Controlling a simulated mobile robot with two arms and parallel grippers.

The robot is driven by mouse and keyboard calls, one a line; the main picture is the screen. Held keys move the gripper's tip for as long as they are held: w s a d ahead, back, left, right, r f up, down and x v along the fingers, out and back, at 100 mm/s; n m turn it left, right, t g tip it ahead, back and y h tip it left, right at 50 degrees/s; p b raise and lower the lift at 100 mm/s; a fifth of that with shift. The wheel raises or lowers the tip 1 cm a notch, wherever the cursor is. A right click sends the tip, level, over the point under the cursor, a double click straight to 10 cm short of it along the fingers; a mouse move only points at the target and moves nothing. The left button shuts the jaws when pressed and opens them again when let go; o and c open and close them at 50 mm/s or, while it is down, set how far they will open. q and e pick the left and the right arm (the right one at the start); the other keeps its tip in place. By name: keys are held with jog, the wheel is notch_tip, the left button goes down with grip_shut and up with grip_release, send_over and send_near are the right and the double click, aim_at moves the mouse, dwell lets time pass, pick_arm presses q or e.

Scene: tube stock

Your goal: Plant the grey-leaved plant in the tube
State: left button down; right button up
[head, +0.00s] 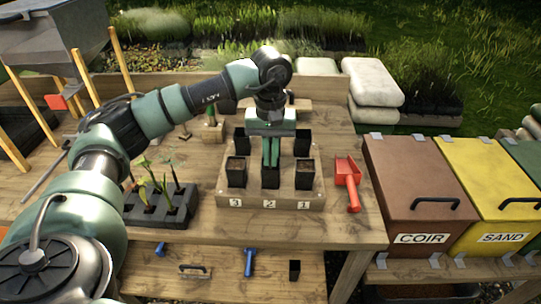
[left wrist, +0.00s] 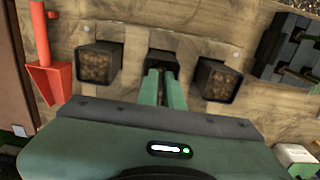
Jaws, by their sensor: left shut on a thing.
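My left gripper (head: 270,165) points straight down at the middle front black tube (head: 270,179), in the rack (head: 230,202) above the label 2. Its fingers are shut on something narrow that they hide. In the left wrist view the fingertips (left wrist: 163,75) reach the mouth of that tube (left wrist: 162,58), and I cannot tell whether they are inside it. No grey leaves can be made out at the fingers. Several seedlings (head: 159,187) with green and yellowish leaves stand in a dark cell tray (head: 177,218) left of the rack. My right gripper is not in view.
Soil-filled tubes 3 (head: 236,173) and 1 (head: 305,175) stand close on either side, with more tubes behind. A red scoop (head: 348,180) lies right of the rack. Bins for coir (head: 412,185) and sand (head: 490,185) stand further right.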

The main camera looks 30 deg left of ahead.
pick_arm(q)
jog(key=shift+f, duration=0.25)
dwell(0.6)
jog(key=c, duration=1.5)
grip_release()
jog(key=c, duration=0.5)
jog(key=shift+o, duration=0.2)
jog(key=shift+r, duration=0.2)
jog(key=shift+r+p, duration=2.7)
jog(key=shift+r, duration=1.7)
